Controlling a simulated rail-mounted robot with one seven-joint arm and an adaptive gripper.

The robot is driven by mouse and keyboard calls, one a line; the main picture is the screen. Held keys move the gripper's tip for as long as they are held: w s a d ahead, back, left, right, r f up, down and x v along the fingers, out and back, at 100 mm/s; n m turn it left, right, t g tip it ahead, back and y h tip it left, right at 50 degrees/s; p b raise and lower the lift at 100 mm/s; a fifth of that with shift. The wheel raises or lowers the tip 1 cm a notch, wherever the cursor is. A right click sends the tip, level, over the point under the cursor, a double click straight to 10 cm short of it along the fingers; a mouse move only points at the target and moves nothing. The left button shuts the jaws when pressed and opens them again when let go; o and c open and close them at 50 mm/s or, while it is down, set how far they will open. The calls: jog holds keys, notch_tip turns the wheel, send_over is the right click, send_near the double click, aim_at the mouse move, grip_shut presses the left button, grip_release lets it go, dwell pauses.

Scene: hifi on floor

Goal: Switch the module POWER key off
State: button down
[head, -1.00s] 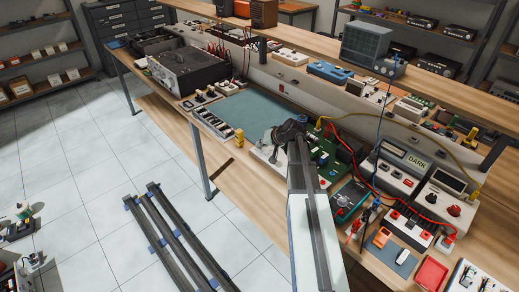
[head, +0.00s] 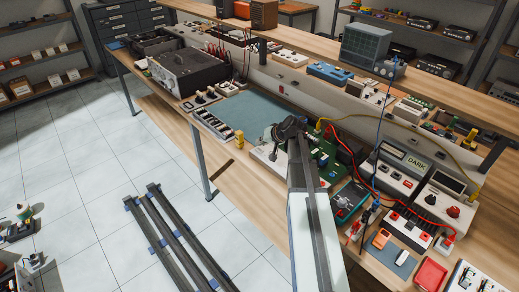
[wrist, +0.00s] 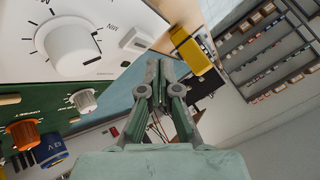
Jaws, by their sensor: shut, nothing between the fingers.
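In the wrist view, the module shows a white panel (wrist: 105,62) with a large white knob (wrist: 74,46) and a scale near it. A small pale rocker-like key (wrist: 137,40) sits at the panel's edge beside the knob; its lettering is too small to read and its position is unclear. My gripper (wrist: 160,64) is shut and empty, its tips near the key, with contact not clear. In the head view, my gripper (head: 278,133) is over the left side of the green module (head: 325,158); my arm hides part of the module and the key.
A yellow block (wrist: 192,50) stands just beyond the panel in the wrist view. An orange knob (wrist: 22,134) and a blue cap (wrist: 50,150) are at lower left. In the head view, red leads (head: 390,205) run to the right, and a bare teal mat (head: 250,108) lies behind my gripper.

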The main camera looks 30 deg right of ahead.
aim_at(261, 150)
jog(key=shift+r+p, duration=0.95)
jog(key=shift+r, duration=1.55)
jog(key=s+a+f+n+g+b, duration=0.1)
jog(key=s+a+f+n+b, duration=0.15)
jog(key=a+f, duration=0.9)
jog(key=s+a+f+g, duration=0.2)
jog(key=s+a+f, duration=0.1)
jog(key=s+f, duration=0.35)
jog(key=s+a+f+g, duration=0.3)
jog(key=s+f, duration=0.3)
jog(key=f, duration=0.2)
jog(key=s+a+f+g+p, duration=0.1)
jog(key=s+a+f+g, duration=0.1)
jog(key=s+f, duration=0.45)
jog(key=s+a+f+g+p, duration=0.1)
jog(key=s+a+f+g, duration=0.2)
jog(key=s, duration=0.7)
jog(key=s+f+n+g+h, duration=0.1)
jog(key=s+f+g, duration=0.1)
jog(key=s, duration=1)
jog(key=s+f+n+g+h, duration=0.1)
jog(key=s+f+g+h, duration=0.1)
jog(key=s, duration=0.9)
jog(key=shift+s+f, duration=0.25)
jog(key=shift+s, duration=0.1)
